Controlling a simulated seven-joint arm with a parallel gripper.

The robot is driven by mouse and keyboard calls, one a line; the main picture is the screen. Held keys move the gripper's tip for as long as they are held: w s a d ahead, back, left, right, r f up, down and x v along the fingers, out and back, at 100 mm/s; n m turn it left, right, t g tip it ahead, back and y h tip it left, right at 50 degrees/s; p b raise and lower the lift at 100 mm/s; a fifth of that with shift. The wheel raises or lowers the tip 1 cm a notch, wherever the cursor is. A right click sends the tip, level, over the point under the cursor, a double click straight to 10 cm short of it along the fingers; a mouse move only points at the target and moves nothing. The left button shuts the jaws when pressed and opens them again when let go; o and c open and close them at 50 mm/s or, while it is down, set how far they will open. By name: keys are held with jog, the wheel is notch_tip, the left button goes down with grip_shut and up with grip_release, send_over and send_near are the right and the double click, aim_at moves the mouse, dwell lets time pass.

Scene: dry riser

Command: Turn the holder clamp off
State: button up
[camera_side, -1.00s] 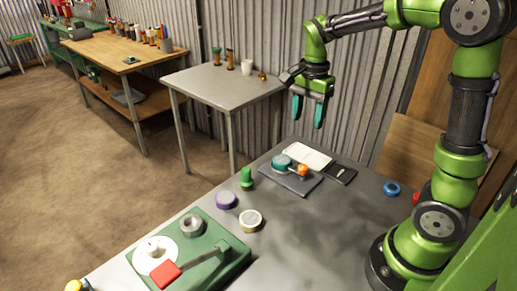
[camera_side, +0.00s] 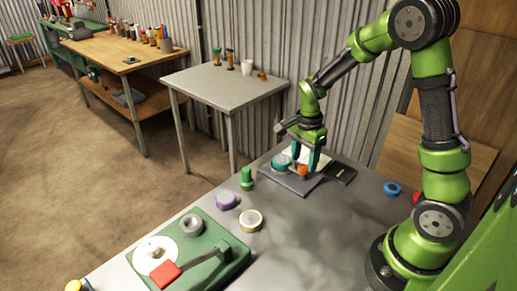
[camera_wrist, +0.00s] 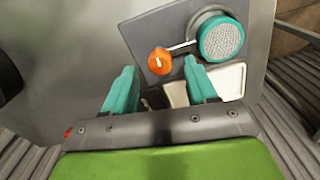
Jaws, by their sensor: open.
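A dark plate (camera_side: 297,185) on the grey table carries a teal round holder (camera_side: 281,161) and an orange knob (camera_side: 303,171). I take this to be the holder clamp. In the wrist view the orange knob (camera_wrist: 160,62) has a white mark and a thin pale rod runs from it to the holder (camera_wrist: 220,39), which has a grey mesh face. My gripper (camera_side: 305,164) points down over the plate, its teal fingers open. In the wrist view the knob shows between and just beyond the fingertips (camera_wrist: 158,73). Contact with the knob cannot be told.
A white pad and a black flat item (camera_side: 341,173) lie behind the plate. The table's middle is clear.

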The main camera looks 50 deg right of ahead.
jog(key=shift+f, duration=1.25)
jog(key=c, duration=1.1)
